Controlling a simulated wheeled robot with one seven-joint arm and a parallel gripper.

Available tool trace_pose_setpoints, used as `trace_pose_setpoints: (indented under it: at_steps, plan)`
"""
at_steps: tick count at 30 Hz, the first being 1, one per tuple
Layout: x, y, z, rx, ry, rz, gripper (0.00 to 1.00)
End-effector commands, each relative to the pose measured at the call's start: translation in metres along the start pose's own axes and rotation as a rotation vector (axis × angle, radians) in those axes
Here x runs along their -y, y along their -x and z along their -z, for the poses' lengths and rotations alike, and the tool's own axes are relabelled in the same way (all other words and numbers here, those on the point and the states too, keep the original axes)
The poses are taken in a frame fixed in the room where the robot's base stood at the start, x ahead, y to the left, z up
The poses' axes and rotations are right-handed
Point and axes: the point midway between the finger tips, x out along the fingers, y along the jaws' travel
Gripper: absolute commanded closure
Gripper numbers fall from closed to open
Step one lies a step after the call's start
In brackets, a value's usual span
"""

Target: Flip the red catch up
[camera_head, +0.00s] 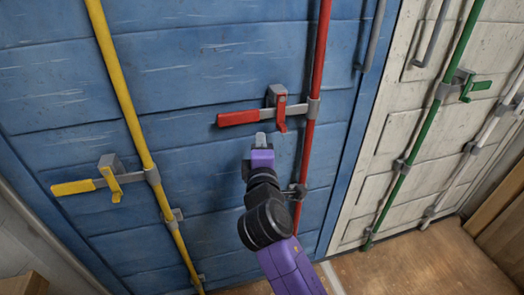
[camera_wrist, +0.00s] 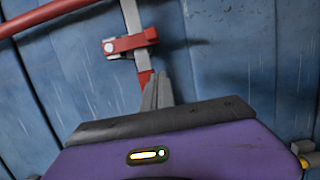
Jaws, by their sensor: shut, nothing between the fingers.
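The red catch (camera_head: 282,112) is a short flat piece hanging down from a grey bracket (camera_head: 276,92) on the blue door. It lies across the grey lever bar (camera_head: 298,110), whose red handle (camera_head: 238,118) points left. My gripper (camera_head: 261,138) is shut and empty, just below the lever and to the left of the catch's lower end. In the wrist view the catch (camera_wrist: 130,43) lies sideways above my gripper (camera_wrist: 157,90), and the fingertips partly cover the red handle (camera_wrist: 144,80). I cannot tell whether the fingertips touch the handle.
The red upright rod (camera_head: 317,60) runs just right of the catch. A yellow catch (camera_head: 110,184) with its lever and yellow rod (camera_head: 122,80) is on the left. A green catch (camera_head: 475,87) is on the white door at right.

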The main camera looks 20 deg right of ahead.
Motion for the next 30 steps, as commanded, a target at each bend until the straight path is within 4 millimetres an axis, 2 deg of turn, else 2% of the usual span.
trace_pose_setpoints:
  at_steps: [1, 4, 6, 12, 30]
  plan:
    - [-0.002, -0.011, 0.000, 0.001, 0.001, 0.000, 1.00]
    - [-0.002, -0.027, -0.004, 0.003, 0.001, 0.001, 1.00]
    - [-0.002, -0.027, -0.017, 0.004, 0.000, 0.002, 1.00]
    - [-0.001, -0.032, -0.035, 0.001, 0.000, 0.001, 1.00]
    - [0.001, -0.033, -0.040, 0.001, 0.015, -0.003, 1.00]
